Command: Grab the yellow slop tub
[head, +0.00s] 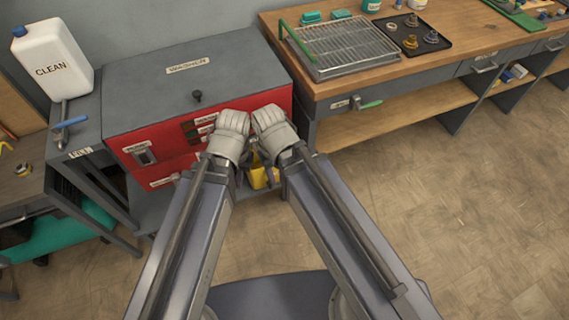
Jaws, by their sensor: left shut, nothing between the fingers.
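The yellow slop tub (259,179) stands low in front of the red-fronted cabinet. Only a part of it shows between my two forearms; the rest is hidden behind my wrists and arms. My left gripper (243,172) hangs below its grey wrist, just left of the tub in the picture. It is shut and empty. My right gripper (271,174) is mostly hidden below its wrist, in front of the tub in the picture. I cannot tell its jaw state or whether either gripper touches the tub.
The grey-topped cabinet (228,77) stands close ahead. A white CLEAN jug (55,62) stands on a stand at left. A wooden workbench (420,62) at right carries a wire rack (342,47) and a black tray (415,36). The floor (440,215) at right is clear.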

